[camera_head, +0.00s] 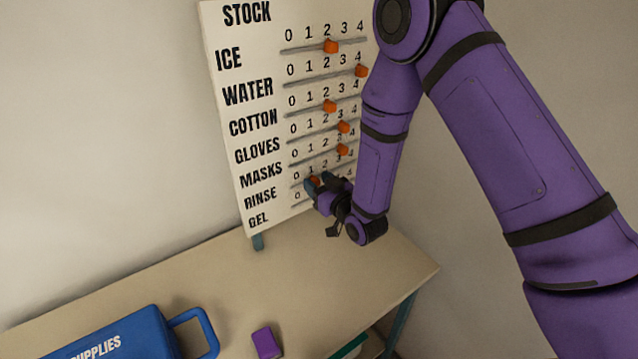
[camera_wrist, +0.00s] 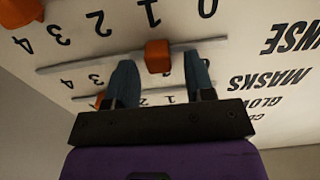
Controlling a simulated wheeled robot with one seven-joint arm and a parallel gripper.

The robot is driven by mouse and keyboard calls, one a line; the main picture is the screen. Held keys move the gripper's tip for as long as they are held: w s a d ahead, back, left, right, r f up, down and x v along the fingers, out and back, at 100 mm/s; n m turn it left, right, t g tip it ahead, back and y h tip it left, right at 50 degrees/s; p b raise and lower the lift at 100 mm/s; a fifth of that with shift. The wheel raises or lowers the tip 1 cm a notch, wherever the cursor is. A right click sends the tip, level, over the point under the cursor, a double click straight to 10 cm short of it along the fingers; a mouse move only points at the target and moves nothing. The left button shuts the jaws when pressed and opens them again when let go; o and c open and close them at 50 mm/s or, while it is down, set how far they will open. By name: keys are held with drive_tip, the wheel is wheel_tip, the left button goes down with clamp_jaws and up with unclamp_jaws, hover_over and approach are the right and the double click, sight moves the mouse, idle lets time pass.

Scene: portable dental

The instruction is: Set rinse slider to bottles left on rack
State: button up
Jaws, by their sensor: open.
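The white stock board (camera_head: 235,120) has a row of orange sliders on tracks numbered 0 to 4. The rinse slider (camera_head: 314,181) is an orange knob on the RINSE row and stands at about 1. My gripper (camera_head: 322,185) is at that row. In the wrist view, which is upside down, the gripper (camera_wrist: 160,72) is open, with one blue-grey finger on each side of the rinse slider (camera_wrist: 157,55) and a gap to each finger. The fingers partly cover the rinse numbers. I see no rack bottles.
The gel knob (camera_wrist: 20,10) is on the neighbouring track, and the masks knob (camera_head: 343,150) is just above. On the table (camera_head: 330,270) are a blue supplies box (camera_head: 120,335) and a purple block (camera_head: 267,342). A green-edged item (camera_head: 350,347) is partly visible below the table edge.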

sight(338, 165)
clamp_jaws()
drive_tip(key=w+d, duration=0.1)
drive_tip(key=d, duration=0.1)
drive_tip(key=w+d, duration=0.2)
drive_tip(key=d, duration=0.1)
drive_tip(key=w+d, duration=0.2)
drive_tip(key=shift+d, duration=0.2)
unclamp_jaws()
drive_tip(key=shift+d, duration=0.1)
drive_tip(key=v, duration=1)
drive_tip(key=shift+s+d, duration=0.2)
drive_tip(key=shift+s, duration=0.1)
